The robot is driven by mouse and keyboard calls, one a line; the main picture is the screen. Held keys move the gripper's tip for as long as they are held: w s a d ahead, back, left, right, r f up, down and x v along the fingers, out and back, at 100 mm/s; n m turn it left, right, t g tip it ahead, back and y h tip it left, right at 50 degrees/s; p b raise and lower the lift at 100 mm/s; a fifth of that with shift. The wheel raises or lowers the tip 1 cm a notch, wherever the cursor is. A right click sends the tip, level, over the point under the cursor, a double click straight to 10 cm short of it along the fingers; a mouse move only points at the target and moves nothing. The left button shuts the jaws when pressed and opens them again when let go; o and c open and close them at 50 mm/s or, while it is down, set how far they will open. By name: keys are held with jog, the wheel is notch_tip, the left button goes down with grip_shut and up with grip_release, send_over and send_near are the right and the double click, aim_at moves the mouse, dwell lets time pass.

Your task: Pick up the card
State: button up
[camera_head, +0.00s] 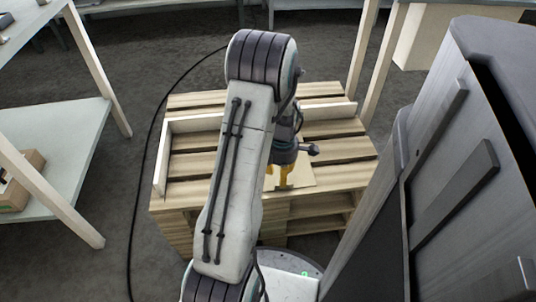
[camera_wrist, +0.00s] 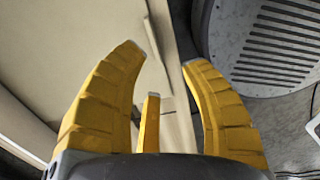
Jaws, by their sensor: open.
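A flat tan card (camera_head: 300,177) lies on the slats of a wooden pallet (camera_head: 340,150), near its front right part, in the head view. My gripper (camera_head: 279,184) points down at the card, with its yellow fingers over the card's left part; my arm hides some of it. In the wrist view my gripper (camera_wrist: 166,58) is open, with its three yellow fingers spread and nothing between them. A broad beige surface (camera_wrist: 75,45) fills the left there and seems to be the card. I cannot tell whether the fingertips touch it.
A pale raised board (camera_head: 195,123) runs across the pallet, with a short one at its left end. A tall grey cabinet (camera_head: 470,150) stands close on the right. A table with a lower shelf (camera_head: 60,150) stands on the left. A black cable (camera_head: 143,165) lies on the floor.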

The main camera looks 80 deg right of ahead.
aim_at(280, 188)
jog(key=shift+d+f+b, duration=0.25)
jog(key=shift+f+b, duration=0.55)
jog(key=shift+f, duration=0.95)
jog(key=shift+d+f+b, duration=0.2)
jog(key=shift+f+b, duration=0.55)
jog(key=shift+f, duration=1)
grip_shut()
